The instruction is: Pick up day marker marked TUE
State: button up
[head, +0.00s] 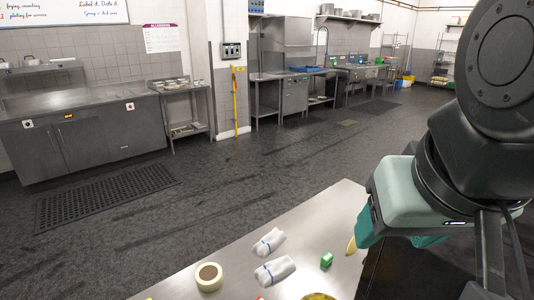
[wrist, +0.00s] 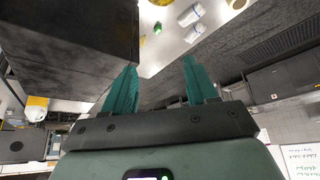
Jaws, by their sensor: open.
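No lettering reading TUE can be made out. A small green block (head: 327,260) with a pale side lies on the steel table (head: 335,205) in the head view; it may be a day marker, but I cannot tell. A small green thing also shows near the top of the wrist view (wrist: 157,28). My gripper (head: 398,238) is at the right of the head view, above and beside the table's right edge. In the wrist view its two teal fingers (wrist: 158,78) are spread apart with nothing between them.
Two rolled white cloths with blue bands (head: 269,242) (head: 274,271) and a tape roll (head: 209,277) lie left of the green block. A yellowish piece (head: 351,245) lies near the right edge. A yellow item (head: 318,297) and a red one are cut off at the bottom.

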jog(key=shift+w+a, duration=0.1)
jog(key=w+a+f+m+g+y, duration=0.15)
jog(key=w+a+g, duration=0.25)
jog(key=w+a, duration=0.75)
jog(key=w+a+f+m+g+y, duration=0.2)
jog(key=w+a+f+g+y, duration=0.1)
jog(key=w+a+f, duration=0.65)
jog(key=a+f+m+g+y, duration=0.2)
jog(key=a+f, duration=0.4)
jog(key=f, duration=0.3)
jog(key=a+f+m+g+y, duration=0.1)
jog(key=a+f+m+g, duration=0.1)
jog(key=a+f, duration=0.5)
jog(key=s+a+f+m+g+y, duration=0.1)
jog(key=a+f, duration=0.5)
jog(key=f, duration=0.7)
jog(key=shift+a+f+m+g+y, duration=0.15)
jog(key=shift+a+m+g+y, duration=0.25)
jog(key=shift+m+g+y, duration=0.6)
jog(key=shift+s+a+f, duration=0.3)
jog(key=shift+a+f, duration=0.05)
jog(key=shift+f, duration=0.1)
jog(key=x, duration=1)
jog(key=shift+s+d+r, duration=0.1)
jog(key=shift+s+r, duration=0.05)
jog(key=shift+s, duration=0.2)
jog(key=c, duration=1)
